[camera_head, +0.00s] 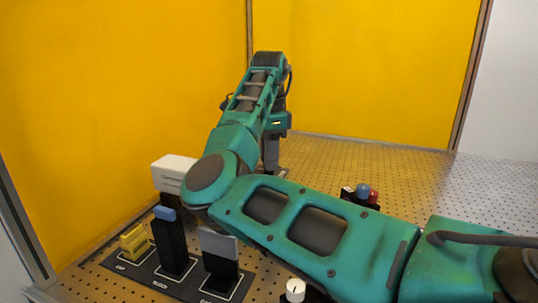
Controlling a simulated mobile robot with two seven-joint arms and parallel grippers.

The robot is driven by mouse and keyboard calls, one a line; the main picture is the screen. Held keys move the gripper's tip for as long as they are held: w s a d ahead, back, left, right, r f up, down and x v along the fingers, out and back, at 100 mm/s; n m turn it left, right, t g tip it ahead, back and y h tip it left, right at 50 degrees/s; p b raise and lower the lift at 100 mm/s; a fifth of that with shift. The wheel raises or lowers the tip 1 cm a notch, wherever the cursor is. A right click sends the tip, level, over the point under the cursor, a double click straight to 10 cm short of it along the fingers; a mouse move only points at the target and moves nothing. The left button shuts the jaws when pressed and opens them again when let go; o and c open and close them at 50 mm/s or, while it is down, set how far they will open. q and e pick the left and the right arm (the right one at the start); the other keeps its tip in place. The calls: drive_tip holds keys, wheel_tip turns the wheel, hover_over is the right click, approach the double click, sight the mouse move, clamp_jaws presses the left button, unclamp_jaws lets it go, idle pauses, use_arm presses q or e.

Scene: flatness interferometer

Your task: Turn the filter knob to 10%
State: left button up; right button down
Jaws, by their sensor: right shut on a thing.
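My right gripper (274,168) points down at the pegboard, behind the bend of my right arm. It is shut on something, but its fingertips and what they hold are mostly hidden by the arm. A white round knob (295,290) with a dark mark on top shows at the bottom edge, apart from the gripper. I cannot tell whether it is the filter knob, and I can read no 10% mark. My left gripper is not in view.
A black mat (190,285) at the lower left bears a yellow part (134,241), a blue-topped black block (170,245) and a grey-topped block (219,260). A white box (173,172) stands behind. Blue (362,190) and red (374,197) buttons sit right of centre. Yellow walls (360,60) enclose the pegboard (430,180).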

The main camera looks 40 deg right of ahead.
drive_tip(key=m, duration=0.4)
drive_tip(key=shift+m, duration=0.3)
drive_tip(key=m, duration=0.4)
drive_tip(key=shift+m, duration=0.3)
drive_tip(key=c, duration=0.9)
unclamp_jaws()
drive_tip(key=shift+r, duration=0.1)
wheel_tip(320, 180, up, 13)
drive_tip(key=shift+a+f, duration=0.15)
